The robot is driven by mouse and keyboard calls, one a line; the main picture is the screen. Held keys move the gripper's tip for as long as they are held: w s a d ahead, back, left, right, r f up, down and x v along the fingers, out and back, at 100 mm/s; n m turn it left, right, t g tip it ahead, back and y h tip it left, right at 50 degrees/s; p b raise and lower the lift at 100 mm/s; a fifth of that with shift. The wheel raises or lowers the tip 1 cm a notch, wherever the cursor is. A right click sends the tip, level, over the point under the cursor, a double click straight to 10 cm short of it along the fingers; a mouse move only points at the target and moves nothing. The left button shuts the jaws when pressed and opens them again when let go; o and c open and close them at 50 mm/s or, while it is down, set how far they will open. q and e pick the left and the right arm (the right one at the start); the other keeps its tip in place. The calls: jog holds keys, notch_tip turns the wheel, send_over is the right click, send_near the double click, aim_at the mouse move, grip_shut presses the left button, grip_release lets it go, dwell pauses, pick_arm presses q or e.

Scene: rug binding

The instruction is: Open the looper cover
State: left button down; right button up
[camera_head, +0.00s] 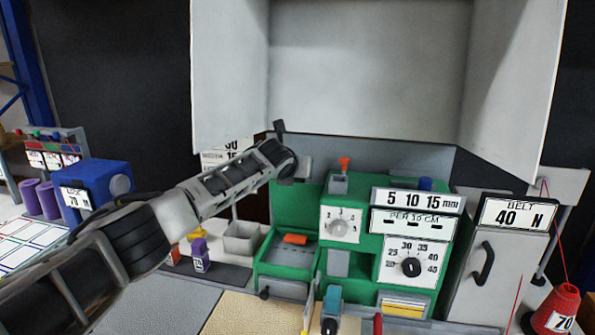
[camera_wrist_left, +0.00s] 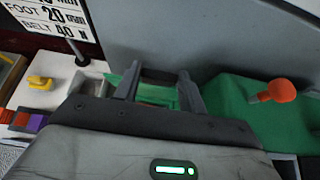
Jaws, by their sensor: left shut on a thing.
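The green machine (camera_head: 350,263) stands right of centre in the head view. At its left a green panel, which looks like the looper cover (camera_head: 296,205), stands upright behind an open bay (camera_head: 287,254) with an orange part (camera_head: 295,239) inside. My left gripper (camera_head: 296,166) is at the top of this panel, its fingertips mostly hidden in the head view. In the left wrist view its two fingers (camera_wrist_left: 158,88) stand on either side of a green edge (camera_wrist_left: 155,97), and they are shut on it. My right gripper is in neither view.
A big pale grey hood (camera_head: 365,65) rises behind and above the machine. A grey belt box (camera_head: 500,262) and red thread cone (camera_head: 557,307) stand to the right. An orange-topped lever (camera_wrist_left: 273,91) is close right of the fingers. A grey bin (camera_head: 241,238) stands left.

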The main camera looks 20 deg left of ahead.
pick_arm(q)
jog(key=shift+r, duration=0.25)
jog(key=c, duration=0.9)
grip_release()
jog(key=shift+c, duration=0.2)
jog(key=shift+o, duration=0.6)
jog(key=shift+s+r, duration=0.1)
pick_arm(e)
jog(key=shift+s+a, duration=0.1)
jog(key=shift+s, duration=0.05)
pick_arm(q)
jog(key=shift+f, duration=0.2)
jog(key=shift+s, duration=0.1)
jog(key=b+v, duration=0.2)
jog(key=v, duration=1.4)
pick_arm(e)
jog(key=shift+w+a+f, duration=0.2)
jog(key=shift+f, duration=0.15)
pick_arm(q)
jog(key=shift+d, duration=0.1)
